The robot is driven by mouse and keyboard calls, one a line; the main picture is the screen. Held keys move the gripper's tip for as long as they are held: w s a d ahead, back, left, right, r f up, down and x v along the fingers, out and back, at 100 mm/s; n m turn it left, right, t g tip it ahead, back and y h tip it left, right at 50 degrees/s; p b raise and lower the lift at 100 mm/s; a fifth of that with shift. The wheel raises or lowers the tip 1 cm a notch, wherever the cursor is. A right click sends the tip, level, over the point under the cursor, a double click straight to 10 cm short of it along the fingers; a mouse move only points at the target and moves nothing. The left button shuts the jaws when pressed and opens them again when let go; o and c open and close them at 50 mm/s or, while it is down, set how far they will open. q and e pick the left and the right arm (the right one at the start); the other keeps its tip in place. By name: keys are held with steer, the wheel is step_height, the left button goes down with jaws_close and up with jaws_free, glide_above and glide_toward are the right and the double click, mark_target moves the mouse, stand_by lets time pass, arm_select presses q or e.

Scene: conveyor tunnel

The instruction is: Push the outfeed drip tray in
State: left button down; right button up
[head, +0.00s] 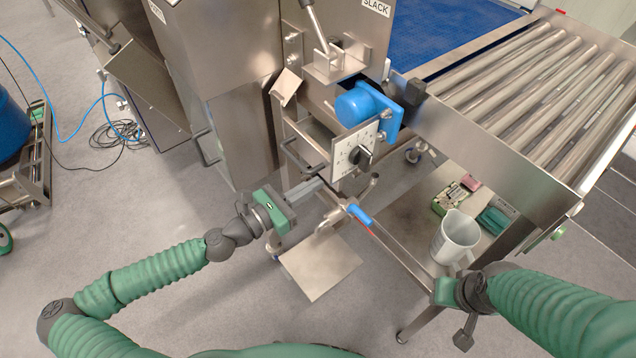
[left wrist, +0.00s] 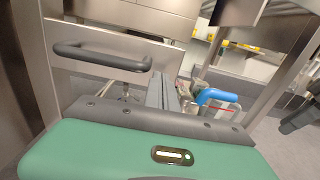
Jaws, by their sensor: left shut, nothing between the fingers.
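The drip tray appears to be the steel drawer below the outfeed end, with a black bar handle (head: 296,158) on its front; part of it is hidden behind the dial plate. In the left wrist view its flat steel front and black handle (left wrist: 100,56) show at the upper left. My left gripper (head: 320,184) is shut and empty, just below and to the right of the handle. Its closed fingers (left wrist: 162,94) point towards the tray's front; I cannot tell whether they touch it. My right gripper (head: 446,292) is at the lower right, its fingers not clearly visible.
A dial plate (head: 345,158) and blue motor (head: 355,107) stand close right of the handle. A blue-handled valve (head: 359,214) and flat steel plate (head: 320,266) lie below my left gripper. A jug (head: 455,238) stands on the lower shelf.

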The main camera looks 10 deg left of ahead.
arm_select(q)
steer(key=x, duration=0.2)
steer(key=shift+d, duration=0.45)
arm_select(e)
steer(key=shift+d+f, duration=0.25)
steer(key=shift+d, duration=0.2)
arm_select(q)
steer(key=shift+a, duration=0.1)
arm_select(e)
steer(key=shift+a, duration=0.1)
arm_select(q)
steer(key=p+x, duration=0.1)
steer(key=x, duration=0.3)
steer(key=shift+w+r, duration=0.1)
steer(key=shift+w, duration=0.1)
steer(key=shift+r, duration=0.1)
arm_select(e)
steer(key=shift+s+a+r, duration=0.1)
steer(key=shift+a+r, duration=0.05)
steer(key=shift+r, duration=0.25)
steer(key=shift+s+a+r, duration=0.1)
steer(key=shift+a+r, duration=0.05)
steer(key=shift+r, duration=0.25)
